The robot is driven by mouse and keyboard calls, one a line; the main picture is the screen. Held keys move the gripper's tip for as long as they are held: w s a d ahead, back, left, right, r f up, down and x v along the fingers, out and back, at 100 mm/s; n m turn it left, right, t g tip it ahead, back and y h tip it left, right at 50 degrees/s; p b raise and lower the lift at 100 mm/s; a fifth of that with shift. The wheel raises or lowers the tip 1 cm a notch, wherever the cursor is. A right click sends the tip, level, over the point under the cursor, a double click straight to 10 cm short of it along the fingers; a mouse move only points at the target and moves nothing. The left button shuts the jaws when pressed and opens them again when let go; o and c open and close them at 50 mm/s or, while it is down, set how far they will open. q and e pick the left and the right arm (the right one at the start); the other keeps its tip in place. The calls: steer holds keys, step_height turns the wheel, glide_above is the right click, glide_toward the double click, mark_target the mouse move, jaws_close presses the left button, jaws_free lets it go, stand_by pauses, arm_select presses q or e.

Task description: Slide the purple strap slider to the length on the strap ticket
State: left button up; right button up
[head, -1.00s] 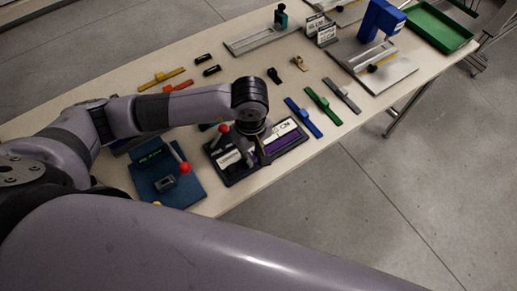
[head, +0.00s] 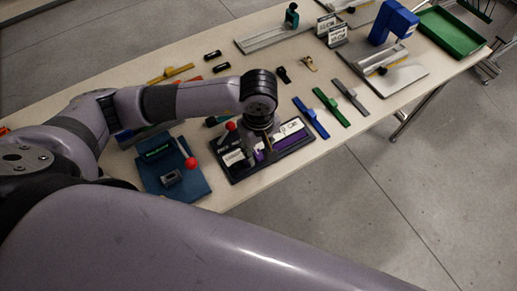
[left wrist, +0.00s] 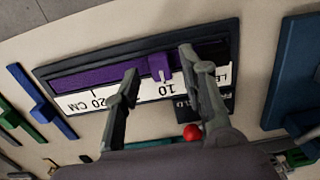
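The strap gauge (head: 238,175) is a dark board on the table with a purple strap (left wrist: 85,76) beside a white scale marked 10 and 20 CM. The purple slider (left wrist: 160,66) sits on the strap near the 10 mark in the left wrist view. My left gripper (left wrist: 158,72) is open, with one finger on each side of the slider; the right-hand finger is nearer. Contact cannot be told. In the head view my left gripper (head: 262,148) is over the gauge and partly hides the slider. Small white tickets (head: 337,35) stand at the table's back. My right gripper is not in view.
A blue device with a red-knobbed lever (head: 191,163) stands left of the gauge. Blue (head: 311,118), green (head: 331,107) and grey (head: 351,97) straps lie to the right. A blue press (head: 394,24) and green tray (head: 452,32) are farther off.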

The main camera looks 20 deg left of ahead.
mark_target(259, 154)
arm_select(q)
step_height(259, 154, up, 11)
stand_by(0.3)
steer(key=shift+f, duration=0.1)
stand_by(0.4)
